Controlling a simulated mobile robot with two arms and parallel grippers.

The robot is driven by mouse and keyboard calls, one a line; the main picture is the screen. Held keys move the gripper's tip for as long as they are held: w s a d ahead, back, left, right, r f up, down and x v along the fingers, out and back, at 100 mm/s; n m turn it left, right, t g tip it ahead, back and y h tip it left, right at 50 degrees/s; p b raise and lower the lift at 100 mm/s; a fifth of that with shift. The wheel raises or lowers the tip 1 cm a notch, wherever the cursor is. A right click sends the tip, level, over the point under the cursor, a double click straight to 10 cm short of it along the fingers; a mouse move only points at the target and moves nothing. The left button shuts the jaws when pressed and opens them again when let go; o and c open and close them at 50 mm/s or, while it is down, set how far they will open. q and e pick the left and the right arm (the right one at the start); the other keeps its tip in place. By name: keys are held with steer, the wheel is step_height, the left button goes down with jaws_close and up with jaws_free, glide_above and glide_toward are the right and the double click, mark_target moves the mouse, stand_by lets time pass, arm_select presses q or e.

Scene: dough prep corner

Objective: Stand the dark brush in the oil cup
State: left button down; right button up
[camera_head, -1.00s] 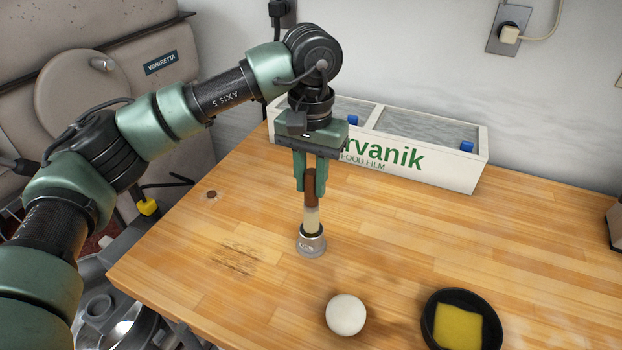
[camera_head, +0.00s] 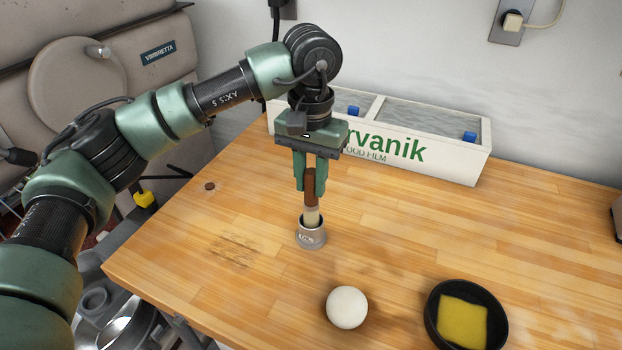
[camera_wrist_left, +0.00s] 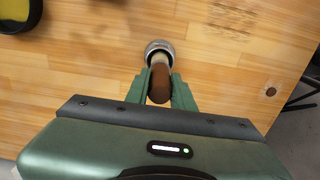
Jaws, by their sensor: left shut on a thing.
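The dark brush (camera_head: 310,187) has a brown handle and a pale lower part, and it is upright. My left gripper (camera_head: 310,187) is shut on its handle. The oil cup (camera_head: 311,237) is a small grey metal cup standing on the wooden table, right below the gripper. The pale lower end of the brush is inside the cup's rim; its tip is hidden, so I cannot tell if it touches the bottom. In the left wrist view the brown handle (camera_wrist_left: 159,88) is between the fingers, with the cup (camera_wrist_left: 158,46) just beyond. My right gripper is not in view.
A white ball (camera_head: 347,307) and a black bowl (camera_head: 430,312) with a yellow square piece (camera_head: 462,322) are at the front right. A long white film box (camera_head: 455,165) stands behind the gripper. The wooden table (camera_head: 530,235) is clear at the right.

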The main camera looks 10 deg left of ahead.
arm_select(q)
steer(key=shift+f, duration=0.1)
stand_by(0.5)
steer(key=shift+f+b, duration=0.8)
steer(key=shift+f, duration=0.05)
steer(key=c, duration=1.1)
jaws_free()
steer(key=shift+r, duration=0.1)
step_height(320, 180, up, 8)
steer(key=shift+f+b, duration=0.15)
steer(key=shift+b, duration=0.35)
